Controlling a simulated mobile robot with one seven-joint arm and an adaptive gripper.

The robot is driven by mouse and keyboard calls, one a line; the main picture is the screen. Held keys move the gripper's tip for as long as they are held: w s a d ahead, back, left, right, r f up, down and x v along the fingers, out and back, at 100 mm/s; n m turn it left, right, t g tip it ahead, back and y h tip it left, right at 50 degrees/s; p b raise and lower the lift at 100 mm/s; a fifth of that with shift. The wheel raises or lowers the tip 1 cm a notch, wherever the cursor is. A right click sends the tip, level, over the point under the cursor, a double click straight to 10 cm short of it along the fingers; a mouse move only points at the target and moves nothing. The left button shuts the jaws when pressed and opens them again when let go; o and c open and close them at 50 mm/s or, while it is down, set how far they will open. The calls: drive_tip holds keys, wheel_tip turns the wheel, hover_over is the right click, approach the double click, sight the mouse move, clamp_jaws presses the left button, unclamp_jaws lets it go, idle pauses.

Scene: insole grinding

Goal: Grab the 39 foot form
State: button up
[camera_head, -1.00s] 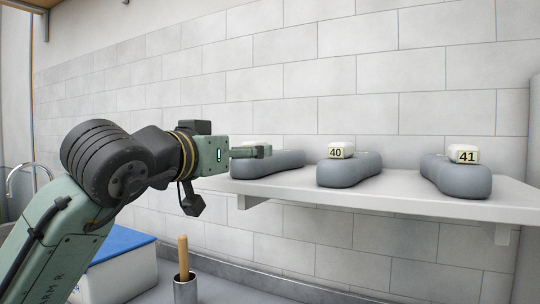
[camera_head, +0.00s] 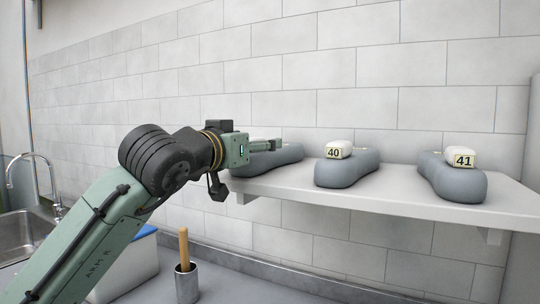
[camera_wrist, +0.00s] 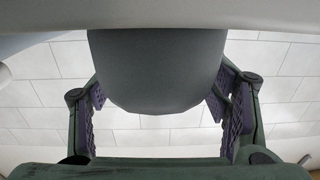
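Three grey foot forms stand on a white wall shelf. The leftmost form (camera_head: 285,155) is partly hidden by my gripper, and I see no number on it. The middle form (camera_head: 347,170) bears a white block marked 40, and the right form (camera_head: 455,182) one marked 41. My gripper (camera_head: 275,144) reaches over the leftmost form from the left. In the wrist view its purple-padded fingers (camera_wrist: 158,100) are spread wide on either side of a rounded grey form (camera_wrist: 155,68). I cannot tell whether the pads touch it.
The white shelf (camera_head: 400,208) runs along a tiled wall. Below left are a white box (camera_head: 130,268) with a blue lid, a metal cup (camera_head: 187,284) holding a wooden handle (camera_head: 183,248), and a sink (camera_head: 15,238) with a tap.

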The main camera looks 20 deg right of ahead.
drive_tip(key=c, duration=1.5)
drive_tip(key=shift+r, duration=0.1)
drive_tip(key=shift+c, duration=0.2)
